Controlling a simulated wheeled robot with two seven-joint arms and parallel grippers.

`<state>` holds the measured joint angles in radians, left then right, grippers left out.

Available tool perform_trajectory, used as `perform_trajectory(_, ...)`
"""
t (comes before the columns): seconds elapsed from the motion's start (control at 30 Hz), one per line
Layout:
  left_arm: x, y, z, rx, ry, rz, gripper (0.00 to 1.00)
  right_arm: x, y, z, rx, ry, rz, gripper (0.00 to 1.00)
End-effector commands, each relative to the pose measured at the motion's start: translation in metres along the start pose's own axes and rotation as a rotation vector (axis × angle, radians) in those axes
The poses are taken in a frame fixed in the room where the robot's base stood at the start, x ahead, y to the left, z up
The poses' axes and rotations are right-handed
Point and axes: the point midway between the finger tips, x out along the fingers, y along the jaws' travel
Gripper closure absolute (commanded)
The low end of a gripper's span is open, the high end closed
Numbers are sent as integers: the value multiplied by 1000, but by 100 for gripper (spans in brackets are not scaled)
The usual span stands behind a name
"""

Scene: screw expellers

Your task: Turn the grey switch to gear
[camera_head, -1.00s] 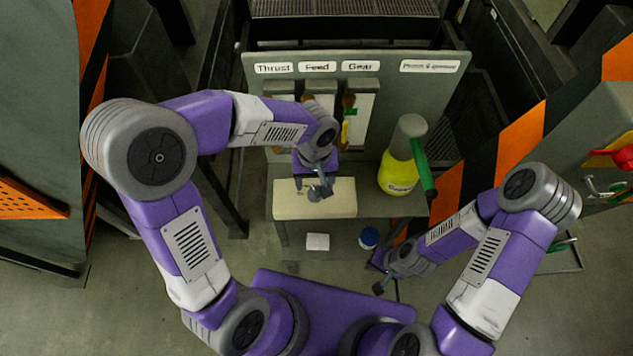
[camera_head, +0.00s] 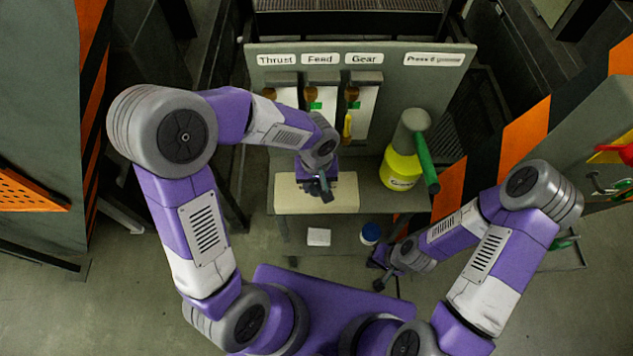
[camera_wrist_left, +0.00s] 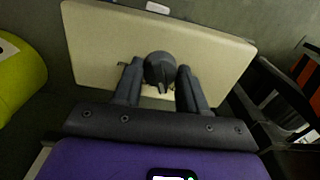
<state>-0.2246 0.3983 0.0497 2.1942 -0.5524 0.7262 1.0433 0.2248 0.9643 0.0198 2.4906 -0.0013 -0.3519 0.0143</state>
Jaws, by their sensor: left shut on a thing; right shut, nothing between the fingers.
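The grey switch (camera_wrist_left: 160,68) is a round dark grey knob on a cream box (camera_head: 285,200) at the front of the machine's shelf. My left gripper (camera_head: 324,191) is over the box and hides the switch in the head view. In the left wrist view its fingers (camera_wrist_left: 158,78) lie on both sides of the knob and are shut on it. I cannot tell which way the knob points. The Gear label (camera_head: 364,58) is on the back panel, right of the Feed (camera_head: 320,59) and Thrust (camera_head: 276,60) labels. My right gripper (camera_head: 379,284) is shut, empty and low, away from the box.
A yellow bottle (camera_head: 399,170) with a grey top and green handle stands right of the box; its yellow body also shows in the left wrist view (camera_wrist_left: 18,78). A white block (camera_head: 318,237) and a blue-and-white container (camera_head: 370,233) are below the shelf. Striped panels flank the machine.

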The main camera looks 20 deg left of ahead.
Motion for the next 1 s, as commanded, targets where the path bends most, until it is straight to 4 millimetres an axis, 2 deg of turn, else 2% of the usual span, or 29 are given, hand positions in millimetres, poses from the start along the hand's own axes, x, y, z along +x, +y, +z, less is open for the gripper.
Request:
perform_trajectory(0.27,0,0,0,20,0,0,89,0,0,0,0,0,0,100)
perform_trajectory(0.47,0,0,0,100,0,0,89,1,0,0,0,0,0,100)
perform_trajectory(1.0,-1,0,0,574,0,0,89,2,1,0,0,0,0,100)
